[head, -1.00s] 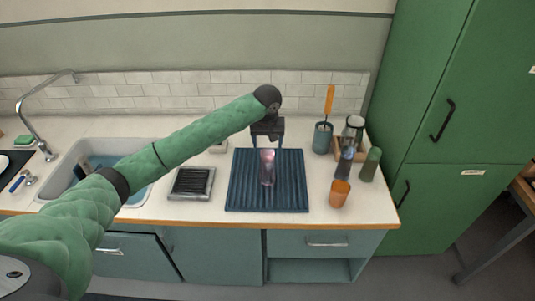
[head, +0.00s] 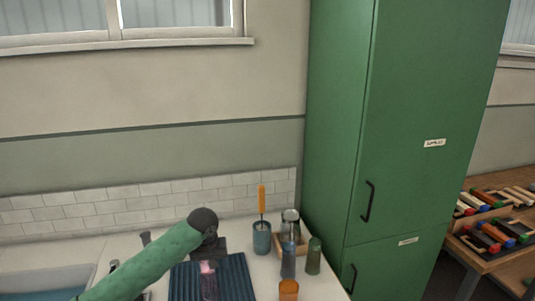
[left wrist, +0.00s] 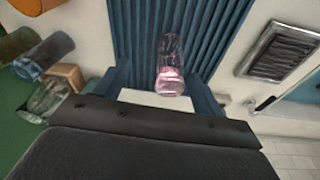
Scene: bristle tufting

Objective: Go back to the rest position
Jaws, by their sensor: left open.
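My left gripper (left wrist: 165,85) is open, its two blue fingers spread over the dark blue ribbed mat (left wrist: 205,25). A clear, pinkish glass (left wrist: 170,68) stands on the mat and shows between the fingers in the left wrist view; I cannot tell the gap between them. In the head view my green left arm reaches in from the lower left, its gripper over the back of the mat (head: 235,280). The pinkish glass (head: 208,268) shows just below the gripper there. My right gripper is not in view.
Right of the mat stand a blue-grey cup (head: 262,240) with an orange-handled brush, several bottles and glasses, and an orange cup (head: 289,290). A tall green cabinet (head: 400,130) stands at the right. A sink (head: 45,282) is at the left. A bench (head: 500,250) holds coloured blocks.

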